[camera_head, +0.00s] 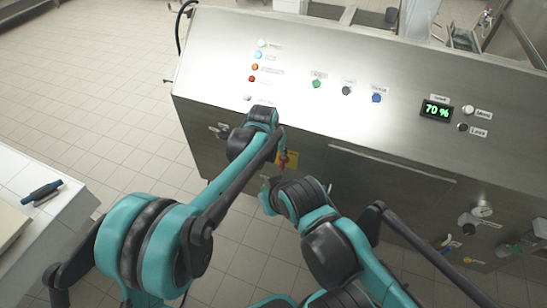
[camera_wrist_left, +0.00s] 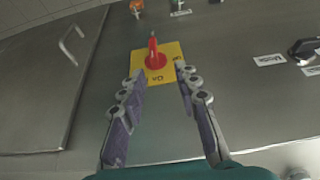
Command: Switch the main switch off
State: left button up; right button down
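The main switch is a red knob (camera_wrist_left: 154,55) on a yellow plate (camera_wrist_left: 166,73) marked "On", upside down in the left wrist view. My left gripper (camera_wrist_left: 160,72) is open and empty, with one finger on each side of the plate's near part. The knob appears ahead, between the lines of the fingers; I see no contact. In the head view my left wrist hides most of that gripper.
The steel machine's sloped panel carries several coloured buttons and a display (camera_head: 436,110) reading 70 %. A black handle (camera_wrist_left: 303,47) sits to one side of the switch, a door handle (camera_wrist_left: 72,44) to the other. My right wrist is close below the left one.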

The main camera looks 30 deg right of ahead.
aim_at(282, 164)
pick_arm(q)
jog(key=x, duration=0.3)
jog(key=b+x, duration=0.1)
jog(key=x, duration=0.2)
jog(key=d+b+x, duration=0.1)
jog(key=x, duration=0.2)
jog(key=shift+s, duration=0.25)
grip_shut()
